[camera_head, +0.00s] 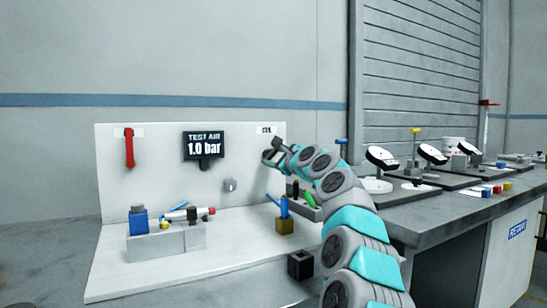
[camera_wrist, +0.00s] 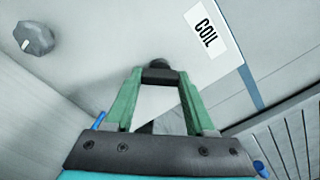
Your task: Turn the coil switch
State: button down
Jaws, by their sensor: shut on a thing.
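The coil switch is a dark knob on the upright white panel, just by the COIL label (camera_wrist: 207,30); the label also shows in the head view (camera_head: 267,130). My gripper (camera_wrist: 160,77) is at the panel with its two green fingers closed in on the dark coil switch (camera_wrist: 160,64). In the head view my gripper (camera_head: 274,156) reaches the panel's upper right, and the switch is mostly hidden behind it. The knob's turn angle cannot be made out.
A grey knob (camera_head: 230,185) sits lower on the panel. A black display (camera_head: 204,145) reads "TEST AIR 1.0 bar", with a red handle (camera_head: 129,148) to its left.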

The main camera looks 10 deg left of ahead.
jog(key=shift+n, duration=0.7)
jog(key=n, duration=0.3)
jog(key=shift+f+b, duration=0.15)
jog(key=shift+b, duration=0.2)
jog(key=shift+n+b, duration=0.8)
jog(key=shift+n, duration=1.5)
jog(key=shift+c, duration=1.2)
grip_release()
jog(key=shift+s, duration=0.1)
